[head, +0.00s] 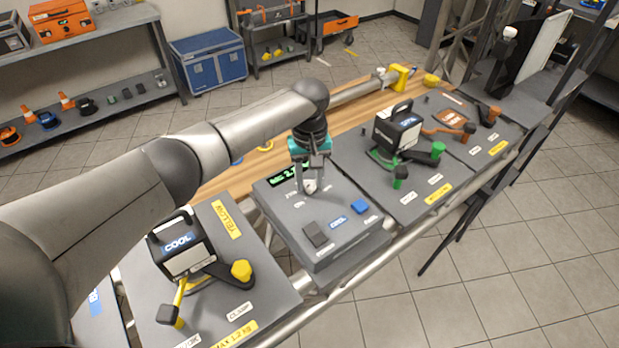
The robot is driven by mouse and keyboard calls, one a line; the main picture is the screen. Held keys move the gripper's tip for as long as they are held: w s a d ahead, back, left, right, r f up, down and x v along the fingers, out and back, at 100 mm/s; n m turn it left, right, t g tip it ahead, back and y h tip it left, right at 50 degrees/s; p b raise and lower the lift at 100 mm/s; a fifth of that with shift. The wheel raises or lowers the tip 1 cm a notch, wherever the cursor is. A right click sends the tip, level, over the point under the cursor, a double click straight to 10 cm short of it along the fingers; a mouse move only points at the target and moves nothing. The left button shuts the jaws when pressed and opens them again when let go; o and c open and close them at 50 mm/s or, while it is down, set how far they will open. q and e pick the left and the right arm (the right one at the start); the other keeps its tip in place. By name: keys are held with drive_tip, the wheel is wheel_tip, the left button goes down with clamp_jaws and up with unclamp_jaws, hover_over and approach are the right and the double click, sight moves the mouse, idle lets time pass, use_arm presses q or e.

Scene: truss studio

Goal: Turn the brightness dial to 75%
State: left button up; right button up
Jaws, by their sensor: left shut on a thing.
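A grey control box (326,249) stands in the middle of the workbench. Its top carries a small dark display (283,176) with green characters, too small to read fully. My left gripper (311,190) reaches down over the box from above, its teal-banded wrist over the far part of the top. It is shut on the brightness dial (310,187), a small pale knob mostly hidden between the fingers. The dial's setting cannot be read. A dark button (315,234) and a blue button (360,206) sit nearer on the same top. My right gripper is not in view.
A station with a COOL-labelled lamp (182,245) and yellow knobs stands left of the box. Another lamp station (399,129) with green knobs stands right. An orange-marked panel (455,119) lies farther right. Wooden bench surface (224,176) shows behind; tiled floor is clear in front.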

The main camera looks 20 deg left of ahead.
use_arm(q)
clamp_jaws()
